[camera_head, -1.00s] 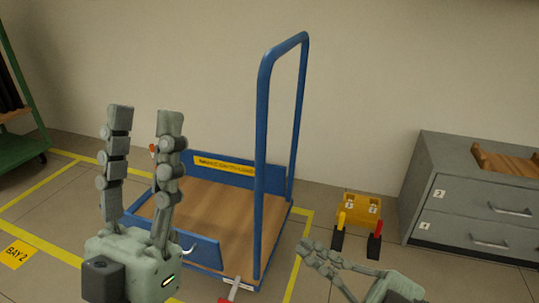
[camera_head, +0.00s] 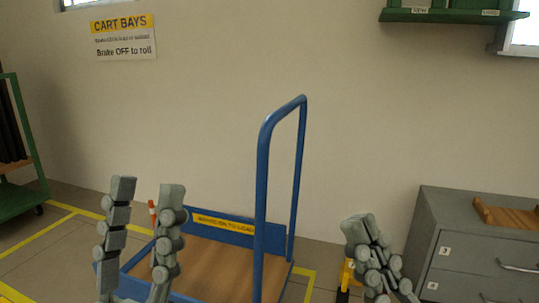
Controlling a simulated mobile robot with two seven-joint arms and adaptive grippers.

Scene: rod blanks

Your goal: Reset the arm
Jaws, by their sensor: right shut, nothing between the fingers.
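My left gripper (camera_head: 148,190) stands upright at the lower left, its two jointed grey fingers spread apart with nothing between them. It is in front of the blue cart and hides part of the cart's left side. My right gripper (camera_head: 360,226) is at the lower right, pointing up, its fingers together and empty. It is right of the cart's handle and partly covers a yellow item (camera_head: 346,276) behind it. Both gripper bases are cut off by the bottom edge.
The blue cart (camera_head: 263,200) has a tall handle and a bare wooden deck. A grey drawer cabinet (camera_head: 455,240) with a wooden tray (camera_head: 508,214) stands at right. A green rack (camera_head: 30,190) is at left. A green shelf (camera_head: 452,15) and a sign (camera_head: 124,37) are on the wall.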

